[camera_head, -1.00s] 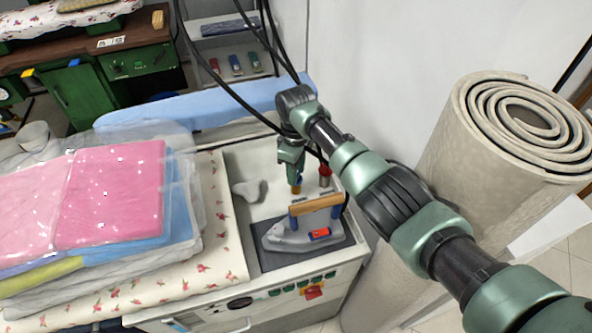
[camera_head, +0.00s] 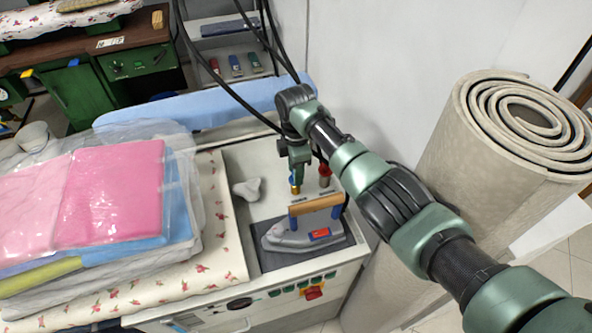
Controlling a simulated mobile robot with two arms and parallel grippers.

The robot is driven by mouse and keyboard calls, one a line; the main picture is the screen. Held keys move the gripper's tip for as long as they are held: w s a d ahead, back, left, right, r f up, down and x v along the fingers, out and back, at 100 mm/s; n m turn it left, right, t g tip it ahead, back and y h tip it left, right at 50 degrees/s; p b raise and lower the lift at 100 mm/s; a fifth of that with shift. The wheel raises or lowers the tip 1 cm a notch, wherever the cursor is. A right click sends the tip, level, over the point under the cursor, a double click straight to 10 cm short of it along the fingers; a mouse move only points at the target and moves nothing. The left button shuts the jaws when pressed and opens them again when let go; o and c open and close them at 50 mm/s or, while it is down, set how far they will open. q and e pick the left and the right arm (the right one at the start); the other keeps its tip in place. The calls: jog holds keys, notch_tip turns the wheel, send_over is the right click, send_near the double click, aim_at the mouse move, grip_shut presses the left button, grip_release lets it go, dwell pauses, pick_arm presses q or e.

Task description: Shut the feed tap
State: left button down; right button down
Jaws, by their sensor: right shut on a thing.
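My right arm reaches in from the lower right, and its gripper (camera_head: 297,178) points down at the back of the ironing unit's white top. Its jaws are shut on a small tap with a blue and brass-coloured part (camera_head: 295,187); the fingers hide most of its top. A second fitting with a red top (camera_head: 324,174) stands just to the right, apart from the fingers. Neither fitting carries a readable label, and the handle's angle is hard to tell. My left gripper is not in view.
An iron with a wooden handle (camera_head: 316,205) rests on a dark pad (camera_head: 280,260) in front of the tap. A pale lump (camera_head: 247,189) lies to the left. Wrapped pink garments (camera_head: 110,195) cover the board. A rolled carpet (camera_head: 455,150) stands at right; dark hoses hang behind.

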jog(key=shift+a+r, duration=0.1)
jog(key=shift+r, duration=0.05)
dwell(0.4)
jog(key=c, duration=0.9)
grip_release()
jog(key=shift+c, duration=0.2)
notch_tip(320, 180, up, 8)
jog(key=shift+f+b, duration=0.2)
jog(key=shift+b, duration=0.4)
